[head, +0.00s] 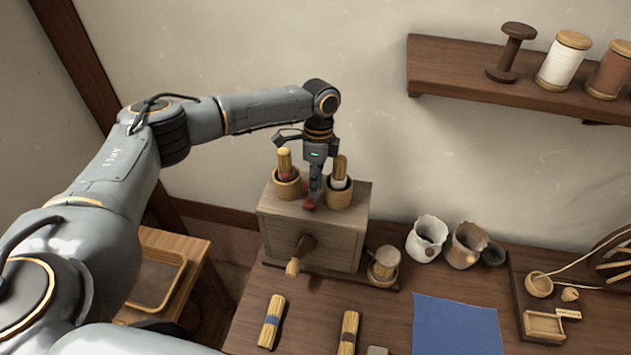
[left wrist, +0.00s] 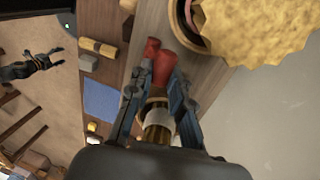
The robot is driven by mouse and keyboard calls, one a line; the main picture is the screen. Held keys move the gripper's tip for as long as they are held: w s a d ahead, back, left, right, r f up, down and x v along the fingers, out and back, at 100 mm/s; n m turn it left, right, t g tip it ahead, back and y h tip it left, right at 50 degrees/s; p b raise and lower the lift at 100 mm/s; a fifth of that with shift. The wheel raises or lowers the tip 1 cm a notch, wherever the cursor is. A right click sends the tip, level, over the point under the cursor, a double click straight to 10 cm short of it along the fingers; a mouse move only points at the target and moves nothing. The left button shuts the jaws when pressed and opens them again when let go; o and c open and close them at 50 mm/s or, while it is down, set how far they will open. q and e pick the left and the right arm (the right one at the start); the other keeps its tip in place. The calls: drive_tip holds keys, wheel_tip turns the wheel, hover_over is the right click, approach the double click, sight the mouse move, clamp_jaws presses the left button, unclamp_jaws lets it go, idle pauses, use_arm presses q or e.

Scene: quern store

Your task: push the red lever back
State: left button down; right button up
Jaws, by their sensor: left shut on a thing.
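The red lever (head: 309,204) shows at the top of a grey-brown wooden box (head: 310,238). My left gripper (head: 312,190) points down at it from above, between two wooden cups. In the left wrist view the red lever (left wrist: 163,70) lies between the fingertips of my left gripper (left wrist: 157,82), which is shut on it. The lever's lower part is hidden in the head view.
Cups with brushes (head: 287,186) (head: 339,193) stand close on both sides of my gripper. A crank handle (head: 298,258) sticks out of the box's front. Jugs (head: 426,240), a blue cloth (head: 455,325) and bundles (head: 271,322) lie on the table. A shelf (head: 450,75) hangs upper right.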

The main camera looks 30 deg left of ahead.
use_arm(q)
drive_tip(key=c, duration=1.2)
unclamp_jaws()
drive_tip(key=shift+w, duration=0.15)
drive_tip(key=r, duration=0.4)
drive_tip(key=w+r, duration=0.1)
drive_tip(key=r, duration=0.2)
drive_tip(key=w+r, duration=0.1)
drive_tip(key=r, duration=0.3)
drive_tip(key=shift+a+r, duration=0.3)
drive_tip(key=shift+r, duration=0.05)
drive_tip(key=shift+s+f, duration=0.1)
